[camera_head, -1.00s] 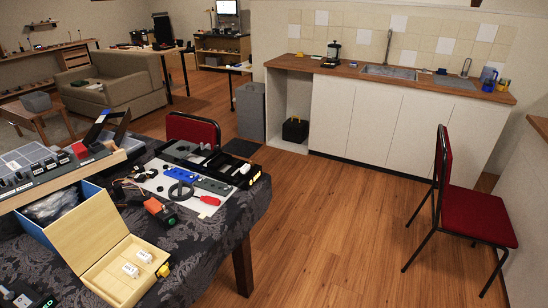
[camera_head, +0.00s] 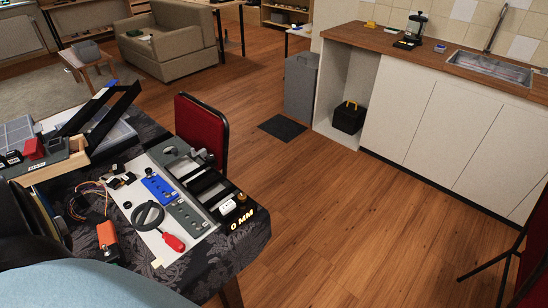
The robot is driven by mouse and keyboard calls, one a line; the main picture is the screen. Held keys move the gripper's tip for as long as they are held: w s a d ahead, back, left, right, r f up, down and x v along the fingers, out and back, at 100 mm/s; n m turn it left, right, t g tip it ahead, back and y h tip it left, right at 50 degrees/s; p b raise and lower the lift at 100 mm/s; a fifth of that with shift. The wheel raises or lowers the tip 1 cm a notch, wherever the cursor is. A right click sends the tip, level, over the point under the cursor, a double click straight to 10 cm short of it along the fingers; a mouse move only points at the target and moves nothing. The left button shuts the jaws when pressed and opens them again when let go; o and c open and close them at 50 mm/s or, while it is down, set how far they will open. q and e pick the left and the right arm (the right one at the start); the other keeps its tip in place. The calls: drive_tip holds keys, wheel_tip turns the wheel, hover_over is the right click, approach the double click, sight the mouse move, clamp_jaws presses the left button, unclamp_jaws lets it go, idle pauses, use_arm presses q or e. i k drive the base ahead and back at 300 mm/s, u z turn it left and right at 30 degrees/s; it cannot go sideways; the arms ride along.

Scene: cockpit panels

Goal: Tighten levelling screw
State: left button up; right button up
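A black panel (camera_head: 205,188) with "0 MM" lettering lies at the right end of the table. A small brass knob (camera_head: 241,198) stands near its right corner, beside a white block (camera_head: 227,206). I cannot tell for sure whether this knob is the levelling screw. A screwdriver with a red handle (camera_head: 174,242) lies on the white sheet (camera_head: 145,236), near a dark ring (camera_head: 148,215). Neither gripper is in view. A large pale blue curved part at the bottom and a dark part at the left edge look like my own body and hide the near part of the table.
The dark patterned tablecloth (camera_head: 205,262) covers the table. A blue bar (camera_head: 159,190), an orange device (camera_head: 108,236) and wires lie left of the panel. A red chair (camera_head: 202,130) stands close behind the table. The wooden floor (camera_head: 330,235) to the right is open.

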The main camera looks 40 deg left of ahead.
sight(242, 198)
drive_tip(key=i, duration=2.45)
drive_tip(key=u, duration=4.45)
drive_tip(key=i, duration=0.5)
drive_tip(key=u, duration=0.05)
